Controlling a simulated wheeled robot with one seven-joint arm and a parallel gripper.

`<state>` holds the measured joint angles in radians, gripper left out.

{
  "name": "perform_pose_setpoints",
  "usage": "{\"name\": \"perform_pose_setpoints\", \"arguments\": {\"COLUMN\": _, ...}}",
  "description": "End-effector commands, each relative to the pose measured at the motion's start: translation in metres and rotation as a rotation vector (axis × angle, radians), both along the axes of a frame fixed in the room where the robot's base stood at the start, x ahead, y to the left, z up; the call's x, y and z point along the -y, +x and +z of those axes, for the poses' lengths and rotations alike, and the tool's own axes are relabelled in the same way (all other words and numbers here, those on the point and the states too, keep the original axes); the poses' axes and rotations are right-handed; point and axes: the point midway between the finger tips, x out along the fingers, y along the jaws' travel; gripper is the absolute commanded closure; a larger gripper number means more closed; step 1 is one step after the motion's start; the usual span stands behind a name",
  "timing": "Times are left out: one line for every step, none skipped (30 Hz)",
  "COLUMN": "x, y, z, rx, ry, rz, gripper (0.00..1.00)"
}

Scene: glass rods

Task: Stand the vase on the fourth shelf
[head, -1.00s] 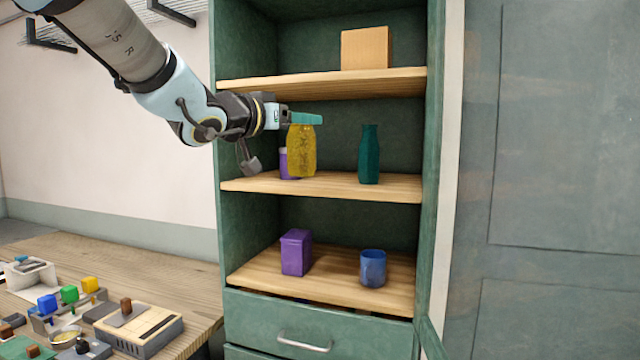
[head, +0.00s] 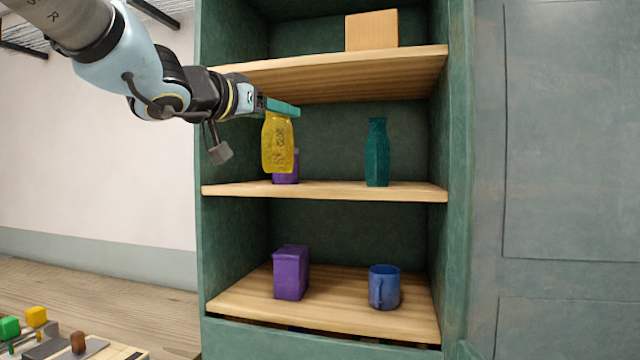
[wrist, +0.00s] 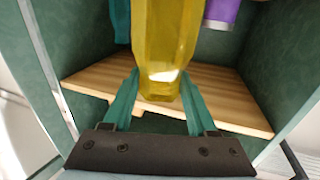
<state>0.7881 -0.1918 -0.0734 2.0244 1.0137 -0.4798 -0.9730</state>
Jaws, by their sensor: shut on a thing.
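The yellow vase (head: 278,146) is held upright by its top in my gripper (head: 284,108), whose teal fingers are shut on it. In the wrist view the vase (wrist: 166,45) fills the middle between my fingers (wrist: 160,98). In the head view it hangs in front of the middle visible shelf (head: 330,191), its base a little above the level of the board. A purple container (head: 288,178) is behind it, mostly hidden. A teal bottle (head: 377,155) stands on the same shelf to the right. Which shelf counts as fourth I cannot tell.
A tan box (head: 371,30) sits on the shelf above (head: 340,72). A purple box (head: 291,272) and a blue mug (head: 384,287) stand on the shelf below. The middle shelf has free room between the vase and the teal bottle. Cabinet side walls bound the shelves.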

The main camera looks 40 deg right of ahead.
Motion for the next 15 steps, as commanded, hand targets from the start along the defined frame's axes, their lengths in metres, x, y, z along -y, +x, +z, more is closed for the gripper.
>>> {"name": "perform_pose_setpoints", "arguments": {"x": 0.009, "y": 0.003, "z": 0.000, "rx": -0.001, "ry": 0.000, "rz": -0.002, "gripper": 1.00}}
{"name": "perform_pose_setpoints", "arguments": {"x": 0.014, "y": 0.004, "z": 0.000, "rx": -0.002, "ry": 0.000, "rz": -0.002, "gripper": 1.00}}
{"name": "perform_pose_setpoints", "arguments": {"x": 0.023, "y": 0.008, "z": 0.000, "rx": -0.003, "ry": 0.001, "rz": -0.002, "gripper": 1.00}}
{"name": "perform_pose_setpoints", "arguments": {"x": 0.030, "y": 0.010, "z": 0.000, "rx": -0.003, "ry": 0.001, "rz": -0.002, "gripper": 1.00}}
{"name": "perform_pose_setpoints", "arguments": {"x": 0.038, "y": 0.012, "z": 0.000, "rx": -0.003, "ry": 0.000, "rz": -0.003, "gripper": 1.00}}
{"name": "perform_pose_setpoints", "arguments": {"x": 0.048, "y": 0.015, "z": 0.000, "rx": -0.004, "ry": 0.001, "rz": -0.003, "gripper": 1.00}}
{"name": "perform_pose_setpoints", "arguments": {"x": 0.056, "y": 0.018, "z": 0.000, "rx": -0.004, "ry": 0.001, "rz": -0.002, "gripper": 1.00}}
{"name": "perform_pose_setpoints", "arguments": {"x": 0.063, "y": 0.020, "z": 0.000, "rx": -0.004, "ry": 0.001, "rz": -0.002, "gripper": 1.00}}
{"name": "perform_pose_setpoints", "arguments": {"x": 0.073, "y": 0.023, "z": 0.000, "rx": -0.003, "ry": 0.001, "rz": -0.002, "gripper": 1.00}}
{"name": "perform_pose_setpoints", "arguments": {"x": 0.080, "y": 0.025, "z": 0.001, "rx": -0.004, "ry": 0.000, "rz": -0.003, "gripper": 1.00}}
{"name": "perform_pose_setpoints", "arguments": {"x": 0.088, "y": 0.027, "z": 0.000, "rx": -0.003, "ry": 0.000, "rz": -0.003, "gripper": 1.00}}
{"name": "perform_pose_setpoints", "arguments": {"x": 0.098, "y": 0.030, "z": 0.001, "rx": -0.004, "ry": 0.001, "rz": -0.003, "gripper": 1.00}}
{"name": "perform_pose_setpoints", "arguments": {"x": 0.105, "y": 0.033, "z": 0.001, "rx": -0.003, "ry": 0.000, "rz": -0.003, "gripper": 1.00}}
{"name": "perform_pose_setpoints", "arguments": {"x": 0.113, "y": 0.035, "z": 0.001, "rx": -0.004, "ry": 0.000, "rz": -0.003, "gripper": 1.00}}
{"name": "perform_pose_setpoints", "arguments": {"x": 0.122, "y": 0.038, "z": 0.001, "rx": -0.003, "ry": 0.000, "rz": -0.003, "gripper": 1.00}}
